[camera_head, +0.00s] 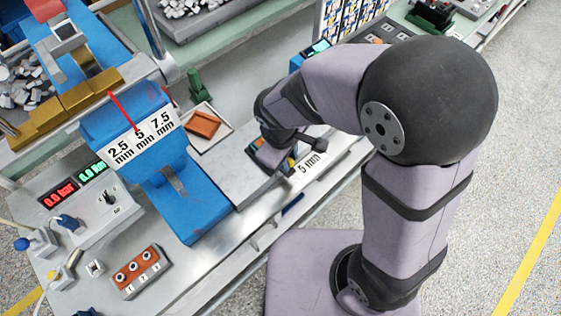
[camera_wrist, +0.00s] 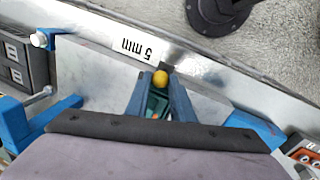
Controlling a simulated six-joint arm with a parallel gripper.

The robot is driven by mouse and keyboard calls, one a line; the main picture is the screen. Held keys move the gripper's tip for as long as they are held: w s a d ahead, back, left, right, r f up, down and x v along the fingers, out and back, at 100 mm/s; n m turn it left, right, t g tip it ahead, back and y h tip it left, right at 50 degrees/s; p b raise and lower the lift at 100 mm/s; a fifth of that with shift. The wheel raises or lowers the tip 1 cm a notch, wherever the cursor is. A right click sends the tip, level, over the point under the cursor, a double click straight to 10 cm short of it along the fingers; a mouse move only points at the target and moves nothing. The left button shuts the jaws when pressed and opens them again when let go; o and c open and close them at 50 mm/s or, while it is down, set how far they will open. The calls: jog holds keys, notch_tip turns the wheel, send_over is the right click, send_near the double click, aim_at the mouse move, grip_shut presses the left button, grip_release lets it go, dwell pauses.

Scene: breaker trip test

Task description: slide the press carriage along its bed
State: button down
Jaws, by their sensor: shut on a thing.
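The blue press (camera_head: 135,125) stands left of centre in the head view, with a red pointer over a scale marked 2.5, 5 and 7.5 mm. A flat grey metal bed (camera_head: 236,165) runs from it towards my gripper (camera_head: 281,157). In the wrist view the bed (camera_wrist: 90,72) lies beneath my gripper (camera_wrist: 159,88). My two fingers are closed on a small dark green piece with a yellow knob (camera_wrist: 160,78), which I take to be the press carriage's handle. My wrist and fingers hide most of the carriage itself.
A "5 mm" label (camera_head: 309,164) lies beside my gripper. The floor (camera_head: 505,190) at right is clear.

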jog(key=w+d+p, duration=0.4)
jog(key=w+d, duration=0.9)
jog(key=w, duration=0.1)
jog(key=shift+d+p, duration=0.35)
jog(key=shift+d, duration=0.05)
jog(key=shift+r, duration=0.1)
jog(key=c, duration=1.5)
grip_release()
jog(key=shift+d, duration=0.1)
jog(key=shift+c, duration=0.2)
notch_tip(320, 180, up, 7)
jog(key=s+b, duration=0.1)
jog(key=b, duration=0.1)
jog(key=shift+a, duration=0.4)
